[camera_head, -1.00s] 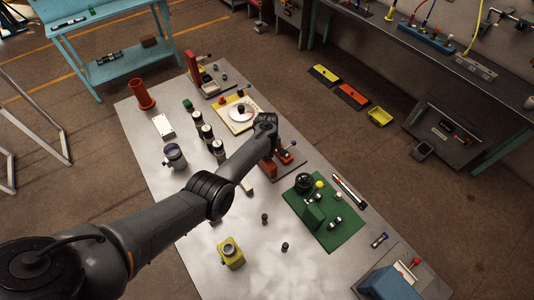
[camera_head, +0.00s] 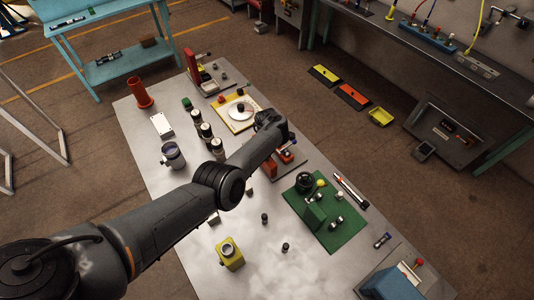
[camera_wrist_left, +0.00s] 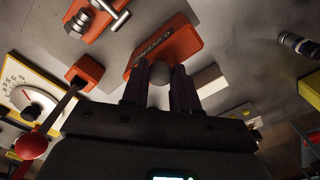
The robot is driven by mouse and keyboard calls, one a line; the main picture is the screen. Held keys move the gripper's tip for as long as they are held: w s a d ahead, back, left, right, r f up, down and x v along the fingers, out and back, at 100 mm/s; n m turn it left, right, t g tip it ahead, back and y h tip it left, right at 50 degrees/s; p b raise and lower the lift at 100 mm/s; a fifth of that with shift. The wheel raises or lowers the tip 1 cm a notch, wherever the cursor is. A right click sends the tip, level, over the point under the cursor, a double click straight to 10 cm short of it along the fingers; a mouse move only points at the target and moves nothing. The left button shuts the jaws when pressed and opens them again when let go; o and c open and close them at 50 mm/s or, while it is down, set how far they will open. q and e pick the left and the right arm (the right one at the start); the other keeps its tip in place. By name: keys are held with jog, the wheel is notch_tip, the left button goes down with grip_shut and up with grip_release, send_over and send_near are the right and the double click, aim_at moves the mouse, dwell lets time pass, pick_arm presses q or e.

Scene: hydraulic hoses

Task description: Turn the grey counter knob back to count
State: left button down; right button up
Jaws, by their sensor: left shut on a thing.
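In the head view, my left gripper (camera_head: 283,138) is over the orange unit (camera_head: 287,155) at the table's right-middle, and the knob is hidden there. My right gripper is not in view.
A yellow-edged plate with a white dial (camera_head: 237,113) is close by, and a red-ball lever (camera_wrist_left: 33,145) stands near my gripper. A green board with fittings (camera_head: 325,215) lies nearer. Several dark cylinders stand left of my arm.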

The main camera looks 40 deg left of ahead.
pick_arm(q)
jog(key=shift+n, duration=0.7)
jog(key=c, duration=0.9)
grip_release()
jog(key=shift+o, duration=0.2)
jog(key=shift+r, duration=0.65)
notch_tip(320, 180, up, 10)
jog(key=p, duration=0.3)
jog(key=shift+f, duration=0.25)
jog(key=shift+a, duration=0.1)
